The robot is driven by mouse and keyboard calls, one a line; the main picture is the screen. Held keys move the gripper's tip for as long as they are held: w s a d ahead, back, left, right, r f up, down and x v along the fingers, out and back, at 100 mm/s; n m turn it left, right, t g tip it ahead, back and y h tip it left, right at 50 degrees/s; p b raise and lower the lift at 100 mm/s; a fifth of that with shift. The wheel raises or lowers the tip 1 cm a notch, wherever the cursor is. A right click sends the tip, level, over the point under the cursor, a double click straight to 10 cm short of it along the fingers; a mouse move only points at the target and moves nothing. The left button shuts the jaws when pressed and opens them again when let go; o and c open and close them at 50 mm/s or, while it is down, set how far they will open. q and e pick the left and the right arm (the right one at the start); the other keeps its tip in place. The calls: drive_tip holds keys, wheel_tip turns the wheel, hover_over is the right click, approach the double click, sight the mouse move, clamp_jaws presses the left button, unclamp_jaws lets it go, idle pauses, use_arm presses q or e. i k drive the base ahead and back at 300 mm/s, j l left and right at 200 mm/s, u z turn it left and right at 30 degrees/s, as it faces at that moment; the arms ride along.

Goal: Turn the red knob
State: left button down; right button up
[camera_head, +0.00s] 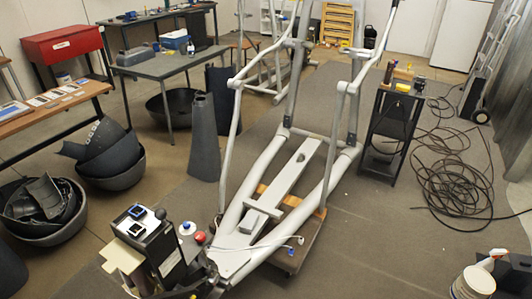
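The red knob (200,237) is a small round red cap near the lower left of the head view. It sits right of a white disc with a blue centre (187,228) and close to a dark control box (150,245) with small blue-framed screens on top. The elliptical machine frame (262,215) stretches away behind and to the right of it. Dark parts at the bottom edge below the knob are too unclear to name. I make out neither of my grippers in this view, and nothing is seen touching the knob.
Black bowls with scrap parts (42,205) stand at the left by a brown table (50,120). A tall grey cover (204,140) stands behind the knob. A small black stand (394,130) and coiled black cable (455,185) lie right. A bucket (474,284) is lower right.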

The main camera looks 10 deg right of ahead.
sight(201, 237)
drive_tip(key=i+l+u, duration=0.1)
drive_tip(key=l+u, duration=0.3)
drive_tip(key=i+l+u, duration=0.1)
drive_tip(key=l+u, duration=0.75)
